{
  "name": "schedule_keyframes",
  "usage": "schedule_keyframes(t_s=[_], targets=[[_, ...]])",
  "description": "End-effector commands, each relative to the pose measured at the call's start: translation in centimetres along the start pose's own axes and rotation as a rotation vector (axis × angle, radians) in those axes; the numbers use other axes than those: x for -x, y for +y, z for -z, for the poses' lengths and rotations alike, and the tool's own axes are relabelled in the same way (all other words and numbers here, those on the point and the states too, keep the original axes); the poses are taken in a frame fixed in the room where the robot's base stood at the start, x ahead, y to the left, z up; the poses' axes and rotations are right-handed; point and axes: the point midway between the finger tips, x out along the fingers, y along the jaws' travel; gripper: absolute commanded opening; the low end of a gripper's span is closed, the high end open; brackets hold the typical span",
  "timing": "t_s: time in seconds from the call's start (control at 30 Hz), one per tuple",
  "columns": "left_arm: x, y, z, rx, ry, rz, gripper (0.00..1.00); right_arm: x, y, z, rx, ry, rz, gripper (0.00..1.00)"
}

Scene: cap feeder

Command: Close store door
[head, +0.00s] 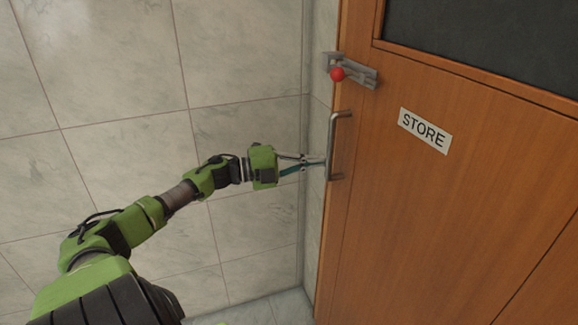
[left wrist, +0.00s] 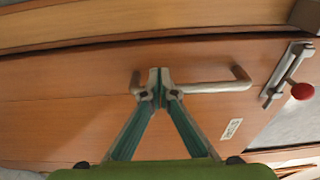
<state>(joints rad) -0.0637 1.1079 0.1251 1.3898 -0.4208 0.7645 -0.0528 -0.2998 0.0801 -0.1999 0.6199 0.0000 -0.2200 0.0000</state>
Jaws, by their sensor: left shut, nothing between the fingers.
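The wooden store door (head: 440,220) fills the right of the head view, with its left edge by the tiled wall. I cannot tell whether it is fully flush with its frame. Its metal bar handle (head: 334,145) stands upright near that edge and also shows in the left wrist view (left wrist: 215,87). My left gripper (head: 322,160) is at the handle, fingertips together and empty. In the left wrist view the shut fingertips (left wrist: 158,82) overlap the handle near one end; whether they touch it is unclear. My right gripper is not in view.
A grey latch (head: 358,72) with a red knob (head: 338,74) sits above the handle near the door edge. A "STORE" sign (head: 425,130) and a dark window panel (head: 490,40) are on the door. Tiled wall (head: 120,80) stands at left.

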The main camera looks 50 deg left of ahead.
Motion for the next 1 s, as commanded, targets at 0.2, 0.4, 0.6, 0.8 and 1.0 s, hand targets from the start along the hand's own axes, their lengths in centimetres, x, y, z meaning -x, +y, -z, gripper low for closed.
schedule_keyframes(t_s=[0.2,0.4,0.6,0.8,1.0], targets=[[3.2,0.4,0.2,0.002,0.002,-0.006,0.0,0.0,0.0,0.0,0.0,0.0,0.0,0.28],[5.8,0.4,0.2,0.002,0.002,-0.006,0.0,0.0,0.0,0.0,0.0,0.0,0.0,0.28],[7.2,0.3,0.2,0.0,0.003,-0.005,0.0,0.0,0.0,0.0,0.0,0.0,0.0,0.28],[7.4,0.3,0.3,0.0,0.004,-0.005,0.0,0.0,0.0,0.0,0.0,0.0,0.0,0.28],[8.1,2.0,-0.8,0.045,-0.048,-0.003,0.0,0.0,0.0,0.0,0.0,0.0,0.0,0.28]])
